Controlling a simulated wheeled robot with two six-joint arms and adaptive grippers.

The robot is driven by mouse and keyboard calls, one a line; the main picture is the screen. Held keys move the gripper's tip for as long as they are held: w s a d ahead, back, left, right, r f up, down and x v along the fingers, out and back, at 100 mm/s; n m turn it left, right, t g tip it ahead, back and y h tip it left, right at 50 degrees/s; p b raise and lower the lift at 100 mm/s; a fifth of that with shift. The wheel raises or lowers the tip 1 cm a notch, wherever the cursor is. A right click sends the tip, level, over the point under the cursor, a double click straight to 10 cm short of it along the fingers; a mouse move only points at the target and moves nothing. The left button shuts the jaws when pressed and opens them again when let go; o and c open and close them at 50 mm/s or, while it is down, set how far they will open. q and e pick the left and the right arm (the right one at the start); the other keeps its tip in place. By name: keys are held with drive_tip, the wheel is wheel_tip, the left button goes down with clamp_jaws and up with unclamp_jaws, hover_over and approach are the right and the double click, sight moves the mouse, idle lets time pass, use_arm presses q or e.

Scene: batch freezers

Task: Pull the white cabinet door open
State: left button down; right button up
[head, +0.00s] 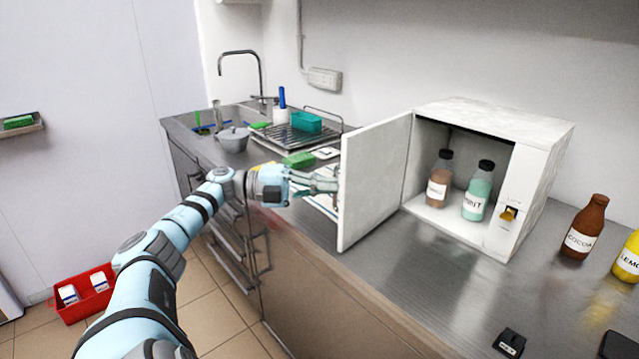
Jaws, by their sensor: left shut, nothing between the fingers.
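The white cabinet (552,160) stands on the steel counter in the head view. Its white door (374,180) is swung wide open to the left, so the inside shows. Two bottles stand inside: a brown one (438,180) and a mint green one (477,193). My left gripper (335,184) is shut and empty, at the left edge of the open door. Whether its fingertips touch the door I cannot tell. My right gripper is not in view.
A cocoa bottle (584,230) and a yellow bottle (629,258) stand right of the cabinet. A small black object (509,343) lies near the front. A sink, a pot (233,138) and a drying rack (290,140) are behind my left arm.

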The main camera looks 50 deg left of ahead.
use_arm(q)
drive_tip(key=v, duration=1.1)
drive_tip(key=shift+s+a, duration=0.2)
drive_tip(key=shift+s, duration=0.1)
